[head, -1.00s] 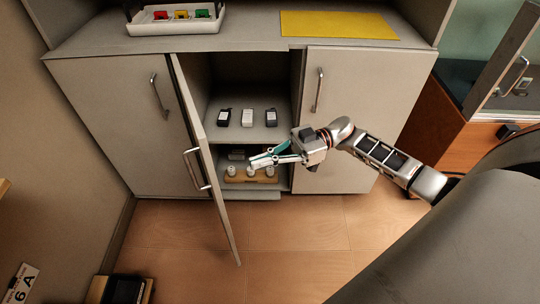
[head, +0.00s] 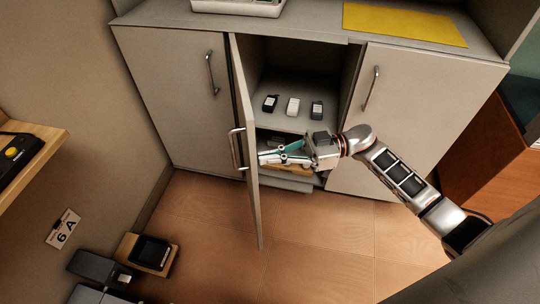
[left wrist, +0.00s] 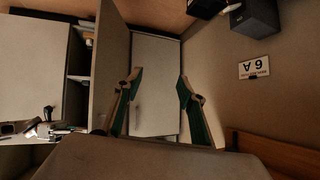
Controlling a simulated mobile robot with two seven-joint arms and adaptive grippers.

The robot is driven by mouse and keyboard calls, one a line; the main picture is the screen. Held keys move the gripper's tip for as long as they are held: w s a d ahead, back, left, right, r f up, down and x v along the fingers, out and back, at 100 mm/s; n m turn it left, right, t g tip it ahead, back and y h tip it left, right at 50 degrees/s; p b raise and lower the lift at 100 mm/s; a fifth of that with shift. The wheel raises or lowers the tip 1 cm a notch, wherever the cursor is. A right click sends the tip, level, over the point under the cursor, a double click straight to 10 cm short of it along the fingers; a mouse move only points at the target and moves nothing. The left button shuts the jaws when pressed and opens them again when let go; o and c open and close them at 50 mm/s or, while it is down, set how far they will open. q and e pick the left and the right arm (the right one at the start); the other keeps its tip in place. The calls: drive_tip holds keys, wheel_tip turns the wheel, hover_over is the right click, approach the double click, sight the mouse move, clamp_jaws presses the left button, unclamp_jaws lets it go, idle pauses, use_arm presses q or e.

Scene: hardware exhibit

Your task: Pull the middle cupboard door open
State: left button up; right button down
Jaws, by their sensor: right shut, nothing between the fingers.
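The middle cupboard door (head: 246,110) stands ajar, hinged on its left, and shows nearly edge-on in the head view. Its bar handle (head: 237,148) is on the outer face. My right gripper (head: 262,158) is shut and empty, on the inner side of the door, its tips close to the panel; I cannot tell if they touch. My left gripper is outside the head view. In the left wrist view its fingers (left wrist: 158,98) are spread with nothing between them. The door (left wrist: 112,55) also shows there, beside the left-hand finger.
Closed doors stand left (head: 175,95) and right (head: 410,115) of the opening. Small boxed items sit on the inner shelf (head: 290,118). A wooden ledge (head: 40,150) and a black device on a wooden base (head: 150,252) are at the left. The floor (head: 310,235) before the cupboard is clear.

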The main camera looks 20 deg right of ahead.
sight(254, 157)
drive_tip(key=a+p, duration=0.1)
drive_tip(key=a+r+m+t+p, duration=0.1)
drive_tip(key=a+p, duration=0.1)
drive_tip(key=shift+w+a+r, duration=0.15)
drive_tip(key=shift+w+a, duration=0.05)
drive_tip(key=shift+a, duration=0.1)
use_arm(q)
drive_tip(key=shift+s+a+r+p, duration=0.3)
drive_tip(key=shift+r+p, duration=0.4)
drive_tip(key=shift+p, duration=0.65)
drive_tip(key=shift+s+a+r+p, duration=0.2)
drive_tip(key=shift+r+p, duration=0.45)
drive_tip(key=shift+p, duration=0.7)
use_arm(e)
drive_tip(key=w+a+m+t+h, duration=0.1)
drive_tip(key=w+a+t, duration=0.1)
drive_tip(key=a, duration=0.6)
drive_tip(key=w+a+f+m+t+h, duration=0.1)
drive_tip(key=w+a+m+t, duration=0.1)
drive_tip(key=a, duration=0.5)
drive_tip(key=shift+w+a+f+t+h, duration=0.15)
drive_tip(key=shift+w+a+t+h, duration=0.2)
drive_tip(key=shift+w+t, duration=0.45)
use_arm(q)
drive_tip(key=shift+w+r, duration=0.1)
drive_tip(key=shift+r, duration=0.05)
use_arm(e)
drive_tip(key=shift+d, duration=0.1)
